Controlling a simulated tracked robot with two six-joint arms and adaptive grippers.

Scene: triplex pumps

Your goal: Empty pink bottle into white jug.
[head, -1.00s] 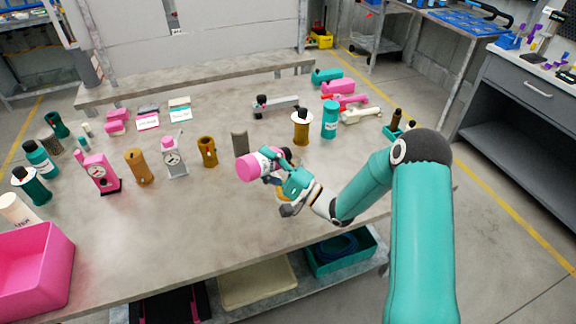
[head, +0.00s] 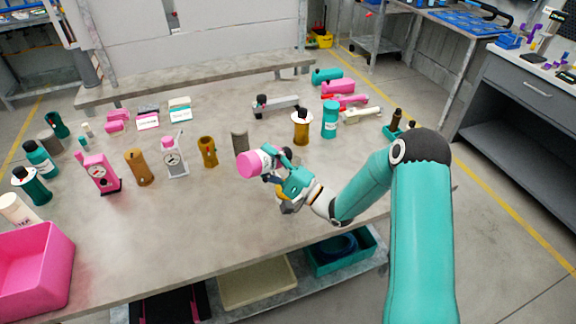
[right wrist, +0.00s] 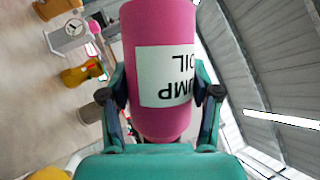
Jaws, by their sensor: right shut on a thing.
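A pink bottle (head: 249,165) with a white label is held above the middle of the table (head: 130,235) by my right gripper (head: 277,167). The bottle lies well over on its side, with one pink end toward the left. In the right wrist view, the bottle (right wrist: 160,118) fills the middle, its label lettered, with the gripper's fingers (right wrist: 161,105) closed on both sides of it. A white cylinder (head: 15,208) stands at the left edge behind the pink bin; I cannot tell whether it is the white jug. My left gripper is not in view.
A grey cylinder (head: 239,142) and a yellow-brown vessel (head: 207,152) stand just behind and left of the held bottle. A white dial device (head: 174,158) and a pink one (head: 98,174) stand farther left. A pink bin (head: 35,270) is front left. The front middle is clear.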

